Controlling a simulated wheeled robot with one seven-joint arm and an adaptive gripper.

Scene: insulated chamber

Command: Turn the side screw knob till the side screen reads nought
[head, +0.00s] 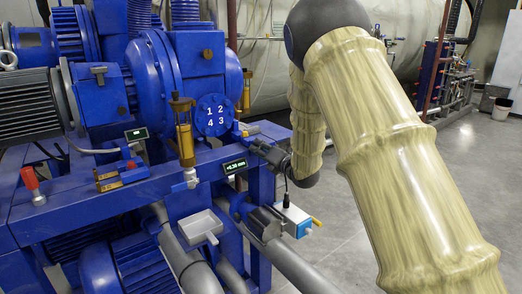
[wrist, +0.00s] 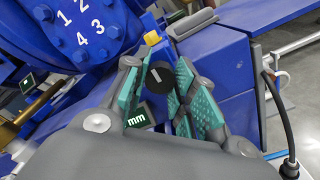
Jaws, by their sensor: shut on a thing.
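The side screw knob (wrist: 158,80) is a dark round knob with a pale line on its face, in the wrist view. My gripper (wrist: 161,88) has its green-padded fingers on either side of it and is shut on it. In the head view my gripper (head: 264,150) is at the right end of the blue frame and hides the knob. The side screen (head: 234,166) is left of my gripper and shows small green digits, seemingly +0.30 mm, hard to read exactly. In the wrist view, a finger hides part of the side screen (wrist: 137,121), leaving only "mm" legible.
A second small screen (head: 137,134) stands farther left; its digits are too small to read. A blue flange (head: 214,115) numbered 1 to 4 is above the frame. Open floor lies right.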

